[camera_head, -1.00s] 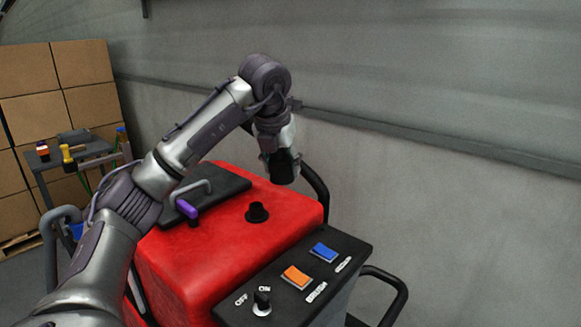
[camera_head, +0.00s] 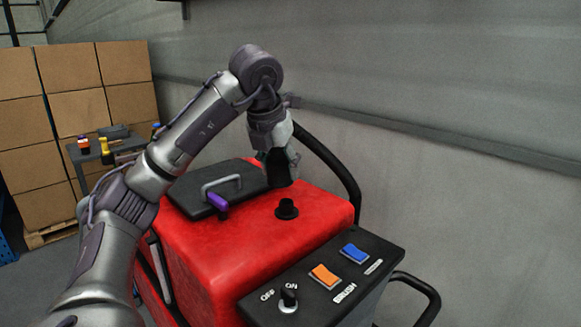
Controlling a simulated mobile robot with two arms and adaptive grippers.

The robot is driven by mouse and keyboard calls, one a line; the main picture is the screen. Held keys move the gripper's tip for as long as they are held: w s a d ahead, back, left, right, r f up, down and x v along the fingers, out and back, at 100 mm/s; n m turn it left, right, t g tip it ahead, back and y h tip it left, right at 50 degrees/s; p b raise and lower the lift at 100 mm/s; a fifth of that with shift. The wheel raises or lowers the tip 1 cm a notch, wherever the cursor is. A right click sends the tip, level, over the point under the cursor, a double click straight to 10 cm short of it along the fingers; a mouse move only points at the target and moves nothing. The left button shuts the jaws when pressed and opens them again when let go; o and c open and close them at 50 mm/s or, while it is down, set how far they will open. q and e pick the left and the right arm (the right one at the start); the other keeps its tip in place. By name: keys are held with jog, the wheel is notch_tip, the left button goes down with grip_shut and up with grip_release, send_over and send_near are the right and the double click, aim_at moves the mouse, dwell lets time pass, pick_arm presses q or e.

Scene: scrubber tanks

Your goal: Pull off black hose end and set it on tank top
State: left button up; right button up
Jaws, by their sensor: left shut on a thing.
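The red tank (camera_head: 215,255) of the scrubber fills the middle of the view. A short black round stub (camera_head: 287,208) stands on its top. My left gripper (camera_head: 280,172) points down over the tank top, behind and slightly left of the stub. It is shut on the black hose end, which is dark against the fingers and mostly hidden. A black curved tube (camera_head: 335,160) runs behind the gripper and down the tank's far right side; I cannot tell whether it joins the held piece. My right gripper is not in view.
A black lid (camera_head: 240,178) with a grey handle and a purple-gripped lever (camera_head: 217,202) are on the tank top's left. A control panel (camera_head: 325,255) with switches and a knob is in front. A grey wall stands behind; boxes (camera_head: 80,115) are far left.

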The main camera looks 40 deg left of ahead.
pick_arm(q)
jog(key=s+a+b, duration=0.1)
jog(key=s+a, duration=0.3)
jog(key=s, duration=0.5)
jog(key=shift+s+a, duration=0.25)
jog(key=shift+s, duration=0.05)
dwell(0.3)
dwell(0.3)
dwell(0.4)
jog(key=shift+f+b, duration=6.05)
jog(key=shift+f, duration=1.2)
jog(key=o, duration=1.3)
